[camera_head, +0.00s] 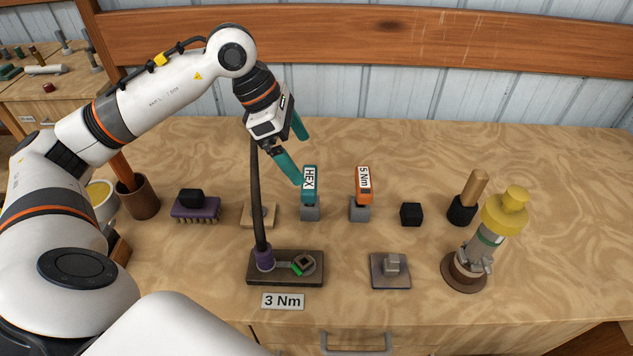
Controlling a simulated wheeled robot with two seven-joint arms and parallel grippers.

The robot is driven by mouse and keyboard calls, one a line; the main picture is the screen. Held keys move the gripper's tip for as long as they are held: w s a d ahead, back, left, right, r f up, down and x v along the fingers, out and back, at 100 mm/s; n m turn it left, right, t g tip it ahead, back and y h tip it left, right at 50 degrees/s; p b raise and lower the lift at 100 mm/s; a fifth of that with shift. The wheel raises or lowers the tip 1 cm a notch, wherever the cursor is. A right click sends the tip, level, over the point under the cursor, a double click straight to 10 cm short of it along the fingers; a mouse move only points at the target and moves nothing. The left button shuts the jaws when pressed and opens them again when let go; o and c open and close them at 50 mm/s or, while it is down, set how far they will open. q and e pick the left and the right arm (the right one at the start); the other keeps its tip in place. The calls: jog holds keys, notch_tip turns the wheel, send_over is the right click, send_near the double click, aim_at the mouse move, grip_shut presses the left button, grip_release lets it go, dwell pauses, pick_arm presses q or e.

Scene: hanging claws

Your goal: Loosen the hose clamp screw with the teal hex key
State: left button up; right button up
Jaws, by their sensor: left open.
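The teal tool (310,180) labelled "HEX" stands upright in a small grey holder (310,213) mid-table. My left gripper (301,160) is open and empty, with two teal fingers. It hangs just above and left of the teal tool in the picture; I cannot tell if the lower finger touches it. A dark hose (257,195) rises from a purple clamp band (264,258) on a dark base plate (285,281). A round grey screw piece (305,264) with a green mark sits right of the band. My right gripper is not in view.
A "3 Nm" card (283,301) lies in front of the plate. An orange "5 Nm" tool (362,183) stands right of the teal one. A black cube (411,214), a grey block plate (390,270) and a yellow-topped stand (503,212) are farther right. The far right is clear.

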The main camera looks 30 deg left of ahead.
aim_at(307, 178)
pick_arm(q)
jog(key=shift+y, duration=0.3)
jog(key=x, duration=0.2)
jog(key=p+x, duration=0.1)
jog(key=x, duration=0.1)
jog(key=a+p+x, duration=0.1)
jog(key=x, duration=0.1)
jog(key=shift+s+f, duration=0.1)
jog(key=shift+f, duration=0.05)
jog(key=shift+d+f+p, duration=0.1)
jog(key=shift+f+p, duration=0.4)
jog(key=shift+f, duration=0.05)
jog(key=p+x, duration=0.1)
jog(key=x, duration=0.2)
jog(key=shift+f+p, duration=0.3)
jog(key=shift+p, duration=0.05)
jog(key=shift+w+f, duration=0.25)
jog(key=shift+f, duration=0.15)
jog(key=c, duration=1.1)
jog(key=shift+r, duration=0.1)
notch_tip(307, 178, up, 9)
jog(key=b, duration=0.2)
jog(key=shift+b, duration=0.4)
jog(key=shift+r, duration=0.45)
